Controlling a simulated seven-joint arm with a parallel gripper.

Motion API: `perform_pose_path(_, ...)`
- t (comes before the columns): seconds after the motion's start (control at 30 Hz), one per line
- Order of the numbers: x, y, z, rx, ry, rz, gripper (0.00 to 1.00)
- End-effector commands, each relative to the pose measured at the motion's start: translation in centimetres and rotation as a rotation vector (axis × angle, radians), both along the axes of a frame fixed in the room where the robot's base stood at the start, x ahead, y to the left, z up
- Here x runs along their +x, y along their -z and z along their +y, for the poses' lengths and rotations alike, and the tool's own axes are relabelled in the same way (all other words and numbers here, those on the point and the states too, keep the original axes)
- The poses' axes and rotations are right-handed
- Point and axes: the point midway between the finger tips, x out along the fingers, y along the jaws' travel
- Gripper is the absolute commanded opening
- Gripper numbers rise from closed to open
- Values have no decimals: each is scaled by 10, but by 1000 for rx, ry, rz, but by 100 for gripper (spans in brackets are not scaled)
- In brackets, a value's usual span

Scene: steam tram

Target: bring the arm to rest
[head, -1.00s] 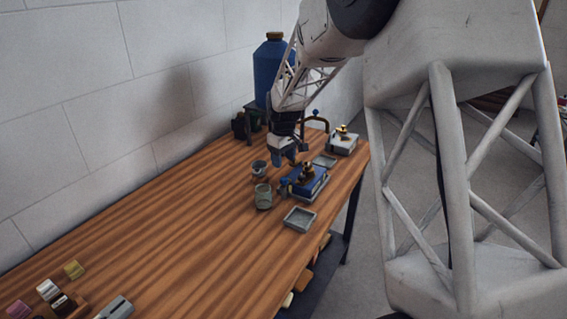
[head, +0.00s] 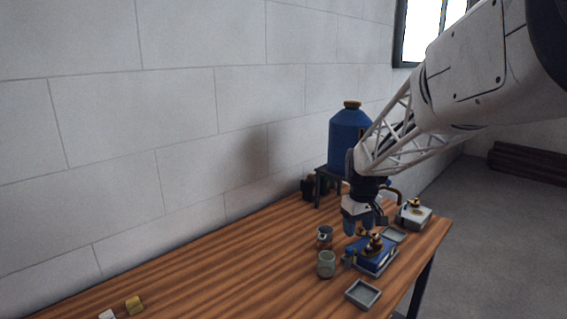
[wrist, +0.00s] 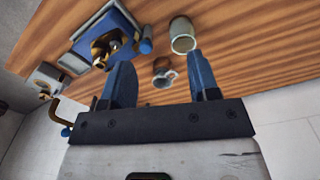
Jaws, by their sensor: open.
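My gripper (head: 359,226) hangs over the far right part of the wooden table (head: 235,275), fingers pointing down. In the wrist view its two blue fingers (wrist: 160,80) stand wide apart with nothing held between them. Just right of the fingers in the head view is a blue box-like device with brass fittings (head: 373,255). A dark grey cup (head: 324,236) and a greenish-grey mug (head: 326,264) stand to the left of the gripper. Both cups also show in the wrist view, the mug (wrist: 183,36) above the dark cup (wrist: 164,76). I cannot tell how far the fingertips are above the table.
A big blue tank (head: 348,140) stands on a dark stand behind my gripper. A white device with a brass top (head: 413,215) sits at the table's right end. A shallow grey tray (head: 363,293) lies near the right edge. The table's middle is clear.

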Motion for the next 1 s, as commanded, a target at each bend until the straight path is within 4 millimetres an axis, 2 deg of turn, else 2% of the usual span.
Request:
perform_pose_path(0.03, -14, -8, 1, 0, 13, -9, 55)
perform_pose_path(0.2, -57, -27, 5, 2, 64, -30, 55)
perform_pose_path(0.5, -135, -51, 12, 10, 154, -69, 55)
perform_pose_path(0.8, -213, -61, 17, 21, 245, -107, 55)
perform_pose_path(1.0, -264, -60, 20, 30, 304, -131, 55)
